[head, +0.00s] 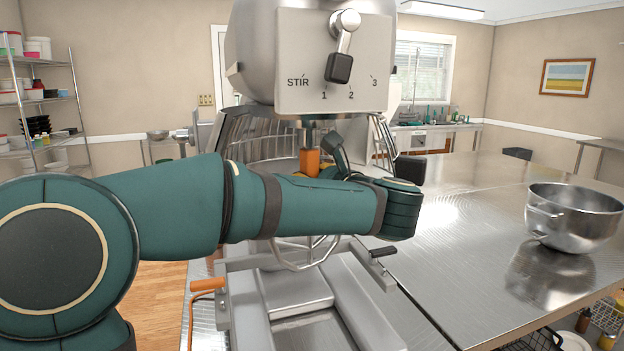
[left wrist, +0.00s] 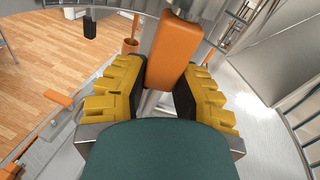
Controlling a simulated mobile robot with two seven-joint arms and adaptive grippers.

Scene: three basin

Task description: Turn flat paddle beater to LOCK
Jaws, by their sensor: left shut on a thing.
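The flat paddle beater hangs under the mixer head, and its orange upper part (head: 309,161) shows below the metal shaft. Its lower metal frame (head: 300,258) shows beneath my arm, and the middle is hidden by the arm. In the left wrist view, the orange part (left wrist: 173,50) stands between the yellow finger pads. My left gripper (left wrist: 160,88) is shut on the beater there; in the head view it is mostly behind my wrist. No LOCK mark is readable. My right gripper is out of view.
The mixer head (head: 335,60) has a speed lever (head: 342,50) and a wire guard (head: 250,135) around the beater. An orange-handled lever (head: 207,285) is low at the left. A steel bowl (head: 570,215) stands on the metal table (head: 470,270) at right.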

